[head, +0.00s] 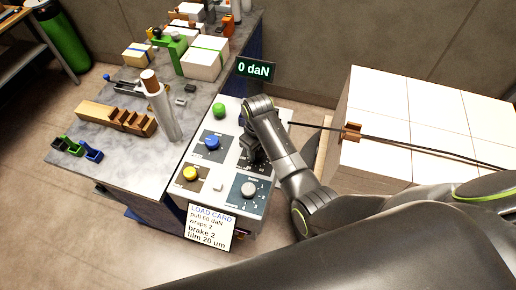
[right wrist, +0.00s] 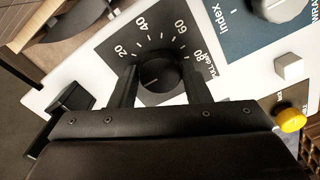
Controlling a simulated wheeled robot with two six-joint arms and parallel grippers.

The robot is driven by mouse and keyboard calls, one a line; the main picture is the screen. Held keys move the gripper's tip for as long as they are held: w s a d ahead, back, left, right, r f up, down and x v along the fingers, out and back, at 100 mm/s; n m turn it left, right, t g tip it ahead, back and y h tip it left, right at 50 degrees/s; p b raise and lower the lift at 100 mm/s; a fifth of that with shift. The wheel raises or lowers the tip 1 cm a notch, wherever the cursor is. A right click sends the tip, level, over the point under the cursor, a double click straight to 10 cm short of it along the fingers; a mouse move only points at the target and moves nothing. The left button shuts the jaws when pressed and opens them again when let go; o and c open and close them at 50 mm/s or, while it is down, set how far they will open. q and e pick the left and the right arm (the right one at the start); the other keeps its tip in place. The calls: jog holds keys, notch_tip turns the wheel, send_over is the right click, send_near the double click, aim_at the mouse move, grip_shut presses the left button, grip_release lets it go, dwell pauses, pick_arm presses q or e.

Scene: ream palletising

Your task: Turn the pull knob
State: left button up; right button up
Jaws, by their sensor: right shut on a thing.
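The pull knob (right wrist: 158,77) is black and round, on a dark plate marked 20, 40, 60 and 80 in the right wrist view. Its short white mark points to the lower left, below the 20. My right gripper (right wrist: 160,92) is shut on it, one finger on each side; in the head view the gripper (head: 254,158) hides the knob. The display (head: 255,69) reads 0 daN. The load card (head: 209,226) reads pull 60 daN, wraps 2, brake 2, film 20 um. My left gripper is not in view.
The panel (head: 221,180) also bears a green button (head: 218,110), a blue knob (head: 212,143), a yellow knob (head: 190,174) and a grey knob (head: 248,189). A cluttered bench (head: 112,165) stands left. A white ream stack (head: 386,100) with a dark strap stands right.

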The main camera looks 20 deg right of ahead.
jog(key=shift+m, duration=0.3)
jog(key=m, duration=0.3)
jog(key=shift+m, duration=0.3)
jog(key=m, duration=0.3)
jog(key=shift+m, duration=0.3)
jog(key=m, duration=0.3)
jog(key=shift+w+m, duration=0.1)
jog(key=shift+m, duration=0.2)
jog(key=m, duration=0.4)
jog(key=shift+m, duration=0.3)
jog(key=m, duration=0.6)
jog(key=shift+r, duration=0.1)
jog(key=m, duration=0.7)
jog(key=shift+m, duration=0.3)
